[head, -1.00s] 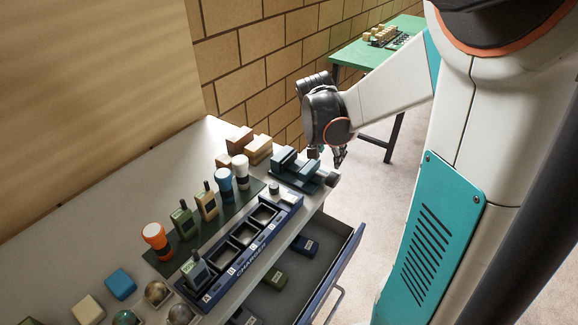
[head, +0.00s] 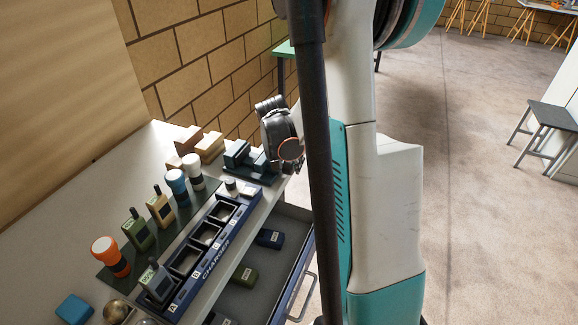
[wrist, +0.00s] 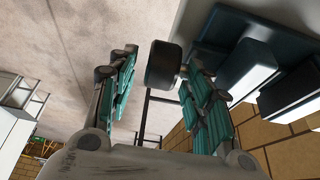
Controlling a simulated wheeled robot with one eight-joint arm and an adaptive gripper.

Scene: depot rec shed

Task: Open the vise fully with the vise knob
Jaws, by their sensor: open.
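The dark blue-grey vise (head: 250,162) stands at the far right end of the bench in the head view. Its body and jaw blocks (wrist: 250,68) fill the upper right of the wrist view. The vise knob (wrist: 163,63), a dark round cylinder, shows at the fingertips in the wrist view. My gripper (wrist: 158,82) is open, with one teal-padded finger on each side of the knob. The right finger is very close to it; I cannot tell whether they touch. In the head view my wrist is beside the vise's right end, and the fingertips and knob are hidden.
A blue charger rack (head: 190,262) runs along the bench's front edge. An open drawer (head: 283,270) juts out below it. Flashlights and radios stand on a dark mat (head: 122,272). Wooden blocks (head: 208,147) lie behind the vise. A stool (head: 550,125) stands on the floor at right.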

